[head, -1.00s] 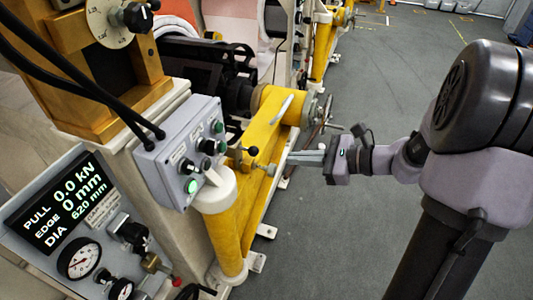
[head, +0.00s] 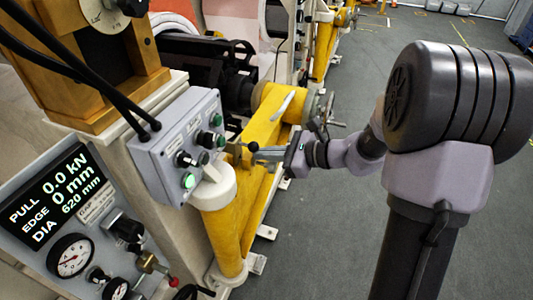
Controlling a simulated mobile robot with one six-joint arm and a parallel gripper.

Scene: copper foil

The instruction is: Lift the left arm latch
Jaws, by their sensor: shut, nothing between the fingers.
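The latch on the yellow arm shows as a small brass-coloured bracket (head: 235,153) with a black ball knob (head: 253,146) on its right side. It sits on the yellow arm (head: 258,188), just right of the grey button box. My gripper (head: 258,156) is shut, with nothing visible between its fingers. It reaches in from the right, and its fingertips are at or just below the black knob. I cannot tell whether they touch it.
The grey button box (head: 178,150) with a lit green button stands close on the left. A white-capped yellow post (head: 222,230) rises in front. A handwheel (head: 325,112) is behind my gripper.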

